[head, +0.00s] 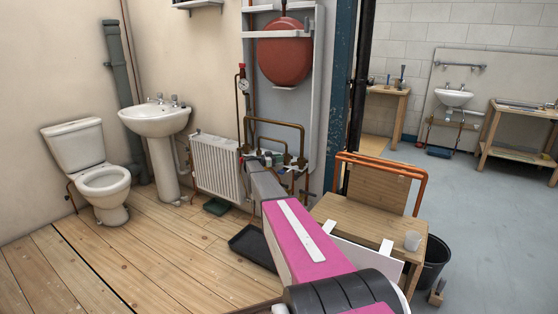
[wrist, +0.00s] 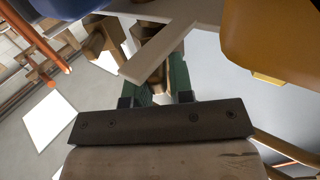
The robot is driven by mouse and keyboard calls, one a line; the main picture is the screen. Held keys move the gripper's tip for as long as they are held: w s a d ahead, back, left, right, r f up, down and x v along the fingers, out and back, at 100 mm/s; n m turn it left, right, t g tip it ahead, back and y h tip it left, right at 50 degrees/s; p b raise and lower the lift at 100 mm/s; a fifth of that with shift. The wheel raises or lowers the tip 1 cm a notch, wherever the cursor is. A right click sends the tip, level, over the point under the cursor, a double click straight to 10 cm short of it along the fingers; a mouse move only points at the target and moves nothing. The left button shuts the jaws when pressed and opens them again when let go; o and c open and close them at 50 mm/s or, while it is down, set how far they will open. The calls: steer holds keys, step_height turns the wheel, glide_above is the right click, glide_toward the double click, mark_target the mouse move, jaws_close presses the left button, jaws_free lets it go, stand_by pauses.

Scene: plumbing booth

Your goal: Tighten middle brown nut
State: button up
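Copper pipes with small brown fittings (head: 287,159) stand in front of the grey panel in the head view. I cannot tell which fitting is the middle brown nut. My pink and grey arm reaches from the lower right to these fittings, and its tip is too small there to read. In the wrist view my gripper (wrist: 163,92) has two green fingers spaced apart at their bases. A pale angled piece crosses in front of them and hides their tips. Brown blocky parts (wrist: 99,40) show just beyond, at the upper left. I cannot see whether anything is between the fingertips.
A red round tank (head: 284,60) hangs above the pipes, and a white radiator (head: 216,166) stands to their left. A black tray (head: 253,247) lies on the floor below. A wooden bench (head: 370,222) is right of my arm. In the wrist view a yellow body (wrist: 285,35) is close at right.

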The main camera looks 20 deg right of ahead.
steer(key=shift+o, duration=1.2)
steer(key=shift+a, duration=0.1)
steer(key=a, duration=1)
steer(key=shift+s+a, duration=0.15)
steer(key=shift+a, duration=0.15)
steer(key=shift+s, duration=0.1)
